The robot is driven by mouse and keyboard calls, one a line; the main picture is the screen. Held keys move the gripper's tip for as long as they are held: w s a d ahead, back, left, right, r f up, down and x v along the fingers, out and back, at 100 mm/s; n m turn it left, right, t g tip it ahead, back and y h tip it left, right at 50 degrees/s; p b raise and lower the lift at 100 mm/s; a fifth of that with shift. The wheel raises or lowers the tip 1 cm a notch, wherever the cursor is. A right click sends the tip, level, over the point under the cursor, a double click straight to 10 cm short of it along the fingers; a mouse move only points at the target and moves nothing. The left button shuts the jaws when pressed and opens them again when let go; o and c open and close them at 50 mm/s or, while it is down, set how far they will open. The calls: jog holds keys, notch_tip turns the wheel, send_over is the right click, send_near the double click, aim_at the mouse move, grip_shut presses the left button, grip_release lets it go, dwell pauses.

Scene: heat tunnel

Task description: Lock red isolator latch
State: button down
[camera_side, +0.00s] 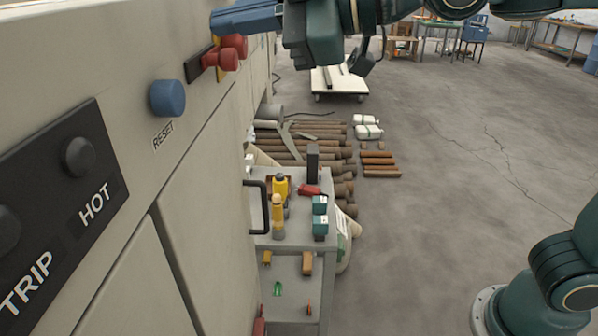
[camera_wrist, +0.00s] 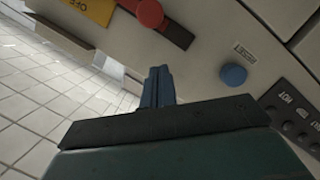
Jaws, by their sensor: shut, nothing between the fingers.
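The red isolator latch (camera_side: 226,60) sits on a dark plate on the beige panel, at the upper left of the side view. It shows as a red bar with a round red knob, and another red round part is just behind it. In the wrist view the red knob (camera_wrist: 150,12) is at the top edge, partly cut off. My gripper (camera_side: 214,21) has its blue fingers shut and empty. The fingers are above the latch in the side view, and apart from the knob in the wrist view (camera_wrist: 158,72). I cannot tell the exact gap to the panel.
A blue RESET button (camera_side: 167,98) protrudes from the panel near the latch. A black plate (camera_side: 64,190) with knobs marked TRIP and HOT is closer to the camera. A yellow label (camera_wrist: 88,8) is beside the latch. A grey cart (camera_side: 293,232) holding tools stands below. Open floor lies right.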

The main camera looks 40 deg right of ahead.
jog(key=v, duration=1)
jog(key=shift+d, duration=0.1)
dwell(0.3)
jog(key=s+d+f+m+g+h, duration=0.3)
jog(key=s+d+f+m+h, duration=0.1)
jog(key=d+f+m, duration=0.4)
jog(key=s+d+f+m+g+h, duration=0.4)
jog(key=d+f+m, duration=0.4)
jog(key=d+f, duration=0.3)
notch_tip(320, 180, down, 3)
jog(key=s+h, duration=0.1)
jog(key=s, duration=0.1)
jog(key=shift+s+d+f+g, duration=0.25)
jog(key=shift+s+d+g, duration=0.05)
jog(key=shift+s+d, duration=0.1)
